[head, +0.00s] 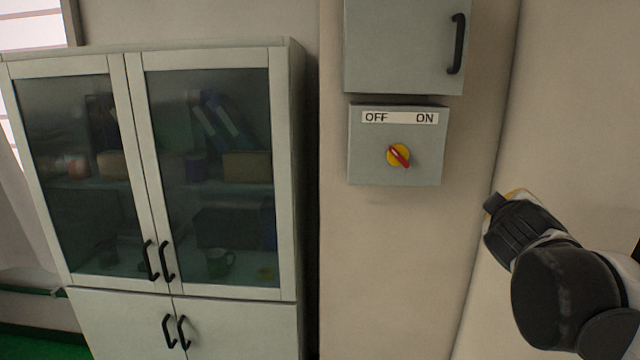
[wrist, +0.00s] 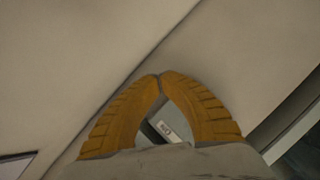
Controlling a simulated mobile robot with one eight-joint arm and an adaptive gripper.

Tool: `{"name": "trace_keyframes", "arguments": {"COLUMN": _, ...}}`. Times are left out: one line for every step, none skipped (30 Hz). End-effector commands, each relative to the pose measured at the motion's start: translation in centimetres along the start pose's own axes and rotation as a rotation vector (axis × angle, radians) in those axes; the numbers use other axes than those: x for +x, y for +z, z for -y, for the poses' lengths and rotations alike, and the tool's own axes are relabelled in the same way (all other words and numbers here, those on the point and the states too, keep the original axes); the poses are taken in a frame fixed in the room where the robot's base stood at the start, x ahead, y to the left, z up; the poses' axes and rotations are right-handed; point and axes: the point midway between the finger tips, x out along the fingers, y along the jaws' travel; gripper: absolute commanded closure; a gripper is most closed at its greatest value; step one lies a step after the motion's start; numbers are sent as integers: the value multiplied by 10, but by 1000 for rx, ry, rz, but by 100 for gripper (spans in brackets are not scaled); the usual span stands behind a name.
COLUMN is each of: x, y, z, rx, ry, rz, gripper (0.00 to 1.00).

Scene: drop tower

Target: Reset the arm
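My arm (head: 565,285) enters the head view from the lower right, in front of the bare wall. My gripper (wrist: 160,75) has two ridged yellow fingers in the wrist view. Their tips meet, and nothing is held between them. In the head view only a bit of yellow (head: 517,192) shows behind the dark wrist, so the fingers are mostly hidden there. The gripper is to the right of the switch box and appears apart from it.
The grey switch box (head: 370,165) has OFF and ON labels and a red-and-yellow knob (head: 399,155), its handle slanting from upper left to lower right. A grey wall cabinet (head: 400,45) hangs above. A glass-doored cupboard (head: 210,292) stands left. The wall below the box is clear.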

Motion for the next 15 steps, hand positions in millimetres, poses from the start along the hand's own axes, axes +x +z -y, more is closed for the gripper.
{"name": "trace_keyframes", "arguments": {"x": -8, "y": 33, "z": 47, "rx": 68, "ry": -44, "rz": 33, "gripper": 100}}
{"name": "trace_keyframes", "arguments": {"x": -14, "y": 47, "z": 67, "rx": 112, "ry": -73, "rz": 56, "gripper": 100}}
{"name": "trace_keyframes", "arguments": {"x": -22, "y": 65, "z": 94, "rx": 167, "ry": -113, "rz": 87, "gripper": 100}}
{"name": "trace_keyframes", "arguments": {"x": -29, "y": 78, "z": 114, "rx": 206, "ry": -144, "rz": 110, "gripper": 100}}
{"name": "trace_keyframes", "arguments": {"x": -36, "y": 90, "z": 135, "rx": 244, "ry": -177, "rz": 132, "gripper": 100}}
{"name": "trace_keyframes", "arguments": {"x": -45, "y": 107, "z": 163, "rx": 292, "ry": -221, "rz": 162, "gripper": 100}}
{"name": "trace_keyframes", "arguments": {"x": -53, "y": 119, "z": 184, "rx": 327, "ry": -256, "rz": 184, "gripper": 100}}
{"name": "trace_keyframes", "arguments": {"x": -60, "y": 130, "z": 205, "rx": 360, "ry": -291, "rz": 205, "gripper": 100}}
{"name": "trace_keyframes", "arguments": {"x": -70, "y": 145, "z": 234, "rx": 402, "ry": -339, "rz": 234, "gripper": 100}}
{"name": "trace_keyframes", "arguments": {"x": -78, "y": 155, "z": 254, "rx": 432, "ry": -375, "rz": 254, "gripper": 100}}
{"name": "trace_keyframes", "arguments": {"x": -86, "y": 165, "z": 275, "rx": 460, "ry": -412, "rz": 274, "gripper": 100}}
{"name": "trace_keyframes", "arguments": {"x": -97, "y": 176, "z": 300, "rx": 494, "ry": -459, "rz": 299, "gripper": 100}}
{"name": "trace_keyframes", "arguments": {"x": -105, "y": 184, "z": 318, "rx": 517, "ry": -493, "rz": 317, "gripper": 100}}
{"name": "trace_keyframes", "arguments": {"x": -112, "y": 191, "z": 334, "rx": 538, "ry": -525, "rz": 334, "gripper": 100}}
{"name": "trace_keyframes", "arguments": {"x": -122, "y": 199, "z": 354, "rx": 563, "ry": -566, "rz": 353, "gripper": 100}}
